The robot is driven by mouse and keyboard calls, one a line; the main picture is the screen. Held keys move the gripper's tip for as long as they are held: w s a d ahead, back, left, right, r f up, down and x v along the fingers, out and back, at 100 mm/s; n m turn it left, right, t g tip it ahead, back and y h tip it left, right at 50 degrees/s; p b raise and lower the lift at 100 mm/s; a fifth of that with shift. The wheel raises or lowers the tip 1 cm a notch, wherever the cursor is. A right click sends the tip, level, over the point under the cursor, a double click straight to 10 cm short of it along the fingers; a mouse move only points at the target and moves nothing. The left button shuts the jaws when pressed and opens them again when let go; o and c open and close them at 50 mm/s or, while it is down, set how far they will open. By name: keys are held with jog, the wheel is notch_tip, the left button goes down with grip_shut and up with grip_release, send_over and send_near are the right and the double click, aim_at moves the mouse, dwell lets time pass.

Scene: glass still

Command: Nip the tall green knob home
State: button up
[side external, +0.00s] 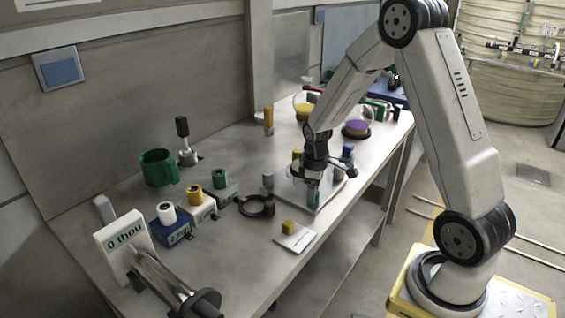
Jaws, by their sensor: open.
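A green upright knob (314,200) stands near the front corner of a pale square plate (297,200). My gripper (313,184) points down right over this knob, with its fingertips at the knob's upper part. The jaws are open. The fingers hide the knob's top, and I cannot tell whether they touch it. A grey knob (268,180), a yellow knob (296,155) and a blue knob (347,151) stand around the same plate. My gripper partly covers the round part in the plate's middle.
A black ring clamp (257,207) and a small block with a yellow knob (289,232) lie in front. A green mug (158,168) and several spools on blocks stand left. A purple-topped dish (356,129) is behind right. The bench's front edge is close.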

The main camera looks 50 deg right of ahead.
jog(key=shift+r, duration=2.9)
jog(key=shift+o, duration=1.3)
jog(key=shift+r, duration=0.1)
notch_tip(320, 180, up, 5)
jog(key=m, duration=0.5)
notch_tip(320, 180, down, 5)
jog(key=shift+f, duration=0.1)
jog(key=shift+f, duration=0.1)
jog(key=shift+f, duration=3.75)
